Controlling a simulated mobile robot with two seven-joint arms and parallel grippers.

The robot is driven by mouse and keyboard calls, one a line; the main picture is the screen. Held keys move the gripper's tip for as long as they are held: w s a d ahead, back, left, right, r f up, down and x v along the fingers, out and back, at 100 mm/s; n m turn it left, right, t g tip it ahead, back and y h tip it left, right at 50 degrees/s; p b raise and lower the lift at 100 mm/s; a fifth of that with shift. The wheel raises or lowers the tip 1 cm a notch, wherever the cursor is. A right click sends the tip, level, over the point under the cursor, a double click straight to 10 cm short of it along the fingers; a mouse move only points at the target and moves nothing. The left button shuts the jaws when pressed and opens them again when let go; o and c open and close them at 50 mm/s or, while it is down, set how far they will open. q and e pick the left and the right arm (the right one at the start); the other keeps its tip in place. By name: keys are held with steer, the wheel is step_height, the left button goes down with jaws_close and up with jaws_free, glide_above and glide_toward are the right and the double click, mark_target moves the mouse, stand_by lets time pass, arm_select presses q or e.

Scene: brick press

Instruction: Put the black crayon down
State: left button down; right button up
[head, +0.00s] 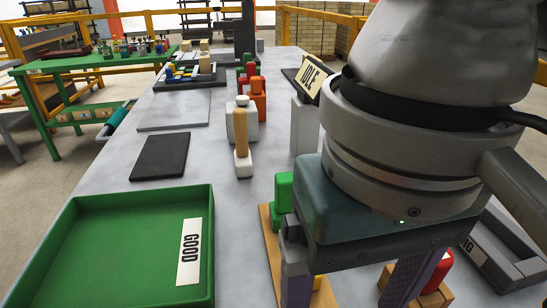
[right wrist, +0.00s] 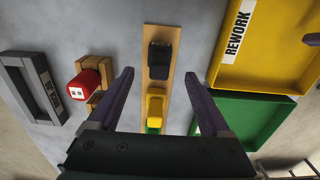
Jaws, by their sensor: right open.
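In the right wrist view the black crayon (right wrist: 160,60) sits on a long wooden strip (right wrist: 160,32). A yellow piece (right wrist: 156,106) and a partly hidden green piece (right wrist: 153,129) are on the same strip. My right gripper (right wrist: 160,76) is open, its two fingers apart on either side of the strip, with clear gaps to the black crayon. In the head view my right gripper (head: 350,287) fills the right foreground and hides the black crayon. The green piece (head: 283,192) shows there on the strip (head: 268,240). My left gripper is in neither view.
A red piece (right wrist: 86,86) sits in a wooden holder left of the strip, beside a grey frame (right wrist: 14,70). A white block with a wooden handle (head: 241,135) stands farther back.

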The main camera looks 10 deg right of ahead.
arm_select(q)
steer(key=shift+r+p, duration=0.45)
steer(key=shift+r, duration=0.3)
arm_select(e)
step_height(320, 180, up, 5)
steer(key=shift+r, duration=0.1)
stand_by(0.6)
steer(key=s+a+r+n+y+p, duration=0.1)
steer(key=s+a+n+y+p, duration=0.1)
steer(key=a+y+p, duration=0.25)
steer(key=s+d+f+t+h+p, duration=0.1)
steer(key=s+d+t+h+p, duration=0.15)
steer(key=d, duration=0.45)
steer(key=s+d+f+t+h+p, duration=0.1)
steer(key=s+d+h+p, duration=0.2)
steer(key=d, duration=0.5)
arm_select(q)
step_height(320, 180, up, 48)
steer(key=p, duration=3.8)
arm_select(e)
step_height(320, 180, up, 38)
steer(key=y, duration=0.1)
steer(key=shift+s, duration=0.2)
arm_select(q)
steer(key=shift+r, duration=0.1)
